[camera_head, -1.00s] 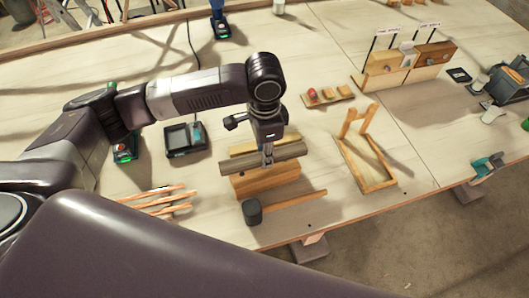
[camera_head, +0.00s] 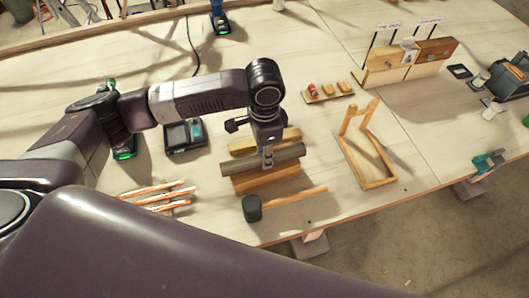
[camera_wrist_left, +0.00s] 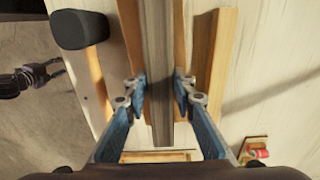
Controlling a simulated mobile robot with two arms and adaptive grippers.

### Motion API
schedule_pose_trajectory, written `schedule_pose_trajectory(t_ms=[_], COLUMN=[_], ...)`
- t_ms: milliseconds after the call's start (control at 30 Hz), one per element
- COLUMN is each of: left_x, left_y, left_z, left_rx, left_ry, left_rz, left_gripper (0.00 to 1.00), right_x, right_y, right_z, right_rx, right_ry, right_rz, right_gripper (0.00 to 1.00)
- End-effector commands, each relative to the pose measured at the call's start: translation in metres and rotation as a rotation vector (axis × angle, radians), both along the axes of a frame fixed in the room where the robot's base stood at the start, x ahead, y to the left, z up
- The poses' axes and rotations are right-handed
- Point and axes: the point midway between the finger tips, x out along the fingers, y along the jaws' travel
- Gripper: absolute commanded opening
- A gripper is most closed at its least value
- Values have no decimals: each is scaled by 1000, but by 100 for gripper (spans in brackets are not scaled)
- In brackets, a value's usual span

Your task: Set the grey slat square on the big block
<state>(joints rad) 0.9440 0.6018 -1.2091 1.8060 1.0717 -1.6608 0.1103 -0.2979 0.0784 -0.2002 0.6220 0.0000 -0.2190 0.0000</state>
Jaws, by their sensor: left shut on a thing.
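The grey slat (camera_head: 285,157) is a long, dull grey-brown piece. In the left wrist view the slat (camera_wrist_left: 158,60) runs lengthwise between the blue-padded fingers (camera_wrist_left: 158,90). An orange-brown wooden block (camera_head: 268,183), seemingly the big block, lies directly below the slat in the head view. The slat runs roughly along it; whether they touch cannot be told. A paler wooden strip (camera_head: 258,143) shows behind the slat and also in the wrist view (camera_wrist_left: 218,60).
Several thin sticks (camera_head: 160,198) lie to the left. A wooden frame (camera_head: 370,160) stands to the right. A black device (camera_head: 184,136) sits behind left.

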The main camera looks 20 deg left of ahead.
Motion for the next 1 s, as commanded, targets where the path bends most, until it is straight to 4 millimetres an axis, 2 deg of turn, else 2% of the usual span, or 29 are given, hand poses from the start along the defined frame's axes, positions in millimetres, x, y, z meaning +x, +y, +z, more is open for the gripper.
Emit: schedule_pose_trajectory(t_ms=[267, 300, 467, 767, 867, 1000], left_x=[0, 0, 0, 0, 1, 1], left_y=[0, 0, 0, 0, 0, -1], left_z=[-6, -6, -5, -4, 4, 29], left_rx=[-1, -1, -1, 0, -1, -2], left_ry=[1, 0, 1, 0, -2, -5], left_rz=[0, 0, -1, -1, -1, -2], left_gripper=[0, 27, 44, 44, 44, 44], right_x=[-1, -2, -3, -6, -5, -4], right_y=[1, 1, 1, -5, -4, -3], right_z=[-1, -1, -1, -1, -1, -1], right_rx=[0, 0, 0, -6, -5, -4], right_ry=[3, 3, 5, 9, 8, 6], right_rz=[0, 0, 0, 1, 1, 1], right_gripper=[40, 40, 40, 40, 40, 40])
